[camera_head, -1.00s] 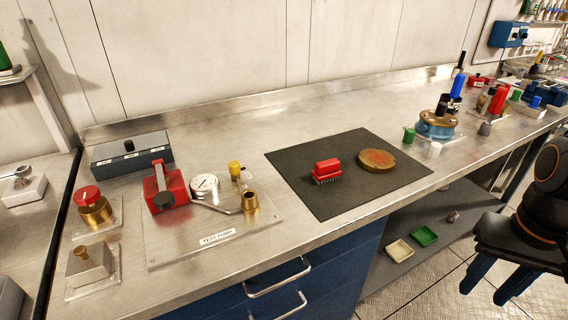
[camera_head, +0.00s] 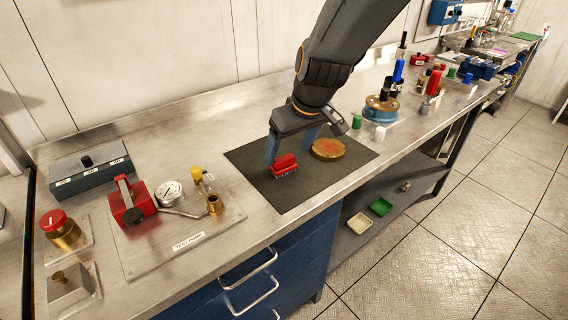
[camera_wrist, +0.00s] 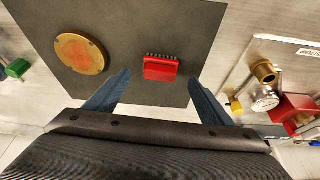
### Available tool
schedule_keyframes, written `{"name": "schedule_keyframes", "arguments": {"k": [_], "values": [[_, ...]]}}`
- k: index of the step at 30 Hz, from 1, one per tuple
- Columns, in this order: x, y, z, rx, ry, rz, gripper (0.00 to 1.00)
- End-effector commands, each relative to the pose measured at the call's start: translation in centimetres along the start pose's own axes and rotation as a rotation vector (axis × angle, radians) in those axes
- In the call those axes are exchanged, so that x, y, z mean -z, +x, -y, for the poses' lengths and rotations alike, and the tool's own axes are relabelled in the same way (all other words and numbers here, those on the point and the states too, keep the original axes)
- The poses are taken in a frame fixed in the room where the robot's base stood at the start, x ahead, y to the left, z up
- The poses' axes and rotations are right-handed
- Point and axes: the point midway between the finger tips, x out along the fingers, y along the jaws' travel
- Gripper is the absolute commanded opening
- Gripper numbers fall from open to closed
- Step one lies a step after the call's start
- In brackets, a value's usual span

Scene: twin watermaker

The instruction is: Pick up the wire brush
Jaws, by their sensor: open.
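The wire brush (camera_head: 283,164) has a red body with short dark bristles along its lower edge. It lies on the dark mat (camera_head: 284,201) on the steel bench. In the wrist view the brush (camera_wrist: 160,70) lies ahead of the fingertips, between their lines and nearer the middle. My gripper (camera_head: 290,150) points down over the mat, its two blue fingers apart, one by the brush's left end and one on its right. In the wrist view my gripper (camera_wrist: 160,80) is open and empty. I cannot tell the exact height of the fingertips over the mat.
A round brass disc (camera_head: 328,149) with a reddish face lies on the mat, right of the brush. The test pump plate (camera_head: 190,238) stands left of the mat. A blue flanged part (camera_head: 380,112) and a green cap (camera_head: 357,121) stand to the right.

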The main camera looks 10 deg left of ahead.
Motion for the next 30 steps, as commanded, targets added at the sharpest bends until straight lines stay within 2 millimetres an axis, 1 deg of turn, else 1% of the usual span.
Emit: {"name": "schedule_keyframes", "arguments": {"k": [1,5,15,19,26,29,30], "values": [[0.0,0.5,0.0,0.0,0.001,0.001,0.75],[0.1,1.2,0.0,0.0,0.002,0.001,0.75],[0.4,5.1,0.0,-0.001,0.003,0.002,0.75],[0.4,5.8,0.0,-0.001,0.003,0.001,0.75],[0.4,5.8,0.0,-0.001,0.003,0.0,0.75],[0.4,5.8,0.0,-0.001,0.003,0.0,0.6],[0.4,5.8,0.0,-0.001,0.003,0.0,0.53]]}}
